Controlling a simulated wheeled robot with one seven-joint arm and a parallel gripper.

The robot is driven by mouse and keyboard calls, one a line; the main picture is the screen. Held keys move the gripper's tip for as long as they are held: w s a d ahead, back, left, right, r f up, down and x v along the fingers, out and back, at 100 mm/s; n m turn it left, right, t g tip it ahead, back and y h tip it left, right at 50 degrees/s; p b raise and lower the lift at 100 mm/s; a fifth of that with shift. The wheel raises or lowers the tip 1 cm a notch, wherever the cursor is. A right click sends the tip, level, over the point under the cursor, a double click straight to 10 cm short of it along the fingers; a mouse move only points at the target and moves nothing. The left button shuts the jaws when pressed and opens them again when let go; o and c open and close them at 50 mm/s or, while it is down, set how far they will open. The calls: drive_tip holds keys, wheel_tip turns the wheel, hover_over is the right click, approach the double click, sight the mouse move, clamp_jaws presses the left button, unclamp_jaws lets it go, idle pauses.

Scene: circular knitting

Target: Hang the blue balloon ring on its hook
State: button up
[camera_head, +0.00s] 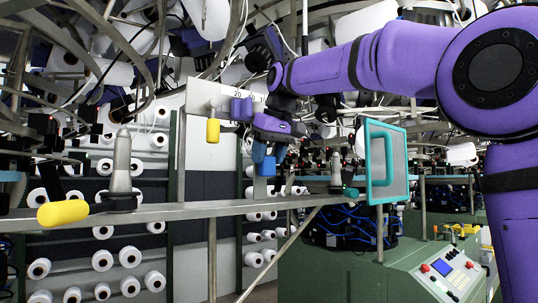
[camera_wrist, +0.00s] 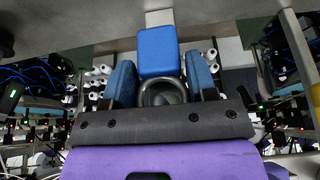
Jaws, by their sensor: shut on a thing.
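My gripper (camera_head: 262,149) is at the picture's centre in the head view, pointing down above the grey rail (camera_head: 158,213). It also shows in the wrist view (camera_wrist: 161,78), with its blue-padded fingers around the blue balloon ring (camera_wrist: 158,50). A blue block and a grey metal arc of the ring show between the pads. In the head view a blue piece (camera_head: 263,165) below my gripper is probably the ring's block. A pale numbered board (camera_head: 208,95) stands just left of my gripper. I cannot make out the hook, which may be hidden.
A yellow block (camera_head: 213,131) is at the board's lower edge. Another yellow piece (camera_head: 62,212) and a grey cone (camera_head: 122,165) are at the rail's left. A teal-framed panel (camera_head: 387,160) stands right of my gripper. A control console (camera_head: 445,268) is at lower right.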

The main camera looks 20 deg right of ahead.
drive_tip(key=shift+w+f, duration=0.1)
drive_tip(key=shift+f, duration=0.35)
drive_tip(key=o, duration=1)
drive_tip(key=shift+a, duration=0.1)
drive_tip(key=v, duration=1.2)
drive_tip(key=s+d+f+m, duration=0.1)
drive_tip(key=s+d+f, duration=0.1)
drive_tip(key=s+f, duration=0.6)
drive_tip(key=s+d+f+m+h, duration=0.1)
drive_tip(key=s+d+f, duration=0.1)
drive_tip(key=s+f, duration=0.7)
drive_tip(key=s+d+f+m+t, duration=0.1)
drive_tip(key=s+f, duration=0.8)
drive_tip(key=f, duration=1.1)
drive_tip(key=shift+s+d+f+m, duration=0.2)
drive_tip(key=shift+d+f+m, duration=0.1)
drive_tip(key=shift+d, duration=0.25)
